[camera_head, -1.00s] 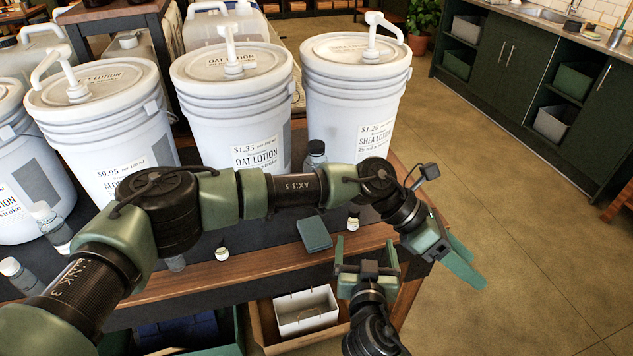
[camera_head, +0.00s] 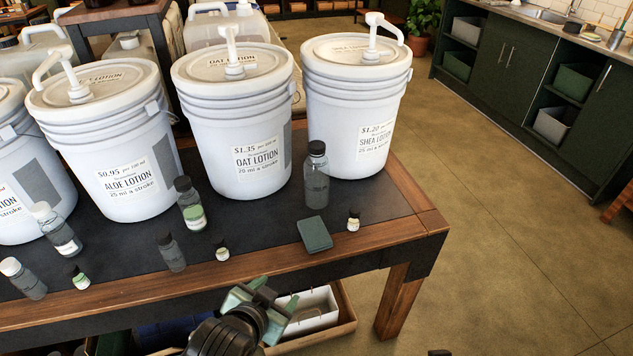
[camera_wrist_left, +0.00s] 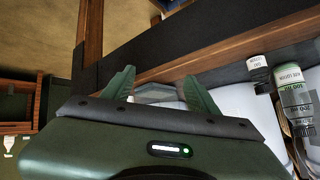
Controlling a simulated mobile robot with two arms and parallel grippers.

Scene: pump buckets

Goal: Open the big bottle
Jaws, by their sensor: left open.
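The big bottle (camera_head: 317,178) is clear grey with a black cap, the tallest of the small bottles. It stands upright on the dark tabletop (camera_head: 275,215) in front of the oat and shea lotion buckets, with its cap on. My left gripper (camera_head: 262,296) is low in the head view, in front of the table's front edge and apart from the bottle. In the left wrist view its two green fingers (camera_wrist_left: 160,92) are spread with no object held. My right gripper does not show clearly.
A green pad (camera_head: 314,234) and a tiny bottle (camera_head: 353,221) lie in front of the big bottle. A green-bottomed bottle (camera_head: 189,205) and several others stand left. White pump buckets (camera_head: 236,130) line the back. A white bin (camera_head: 308,310) is below.

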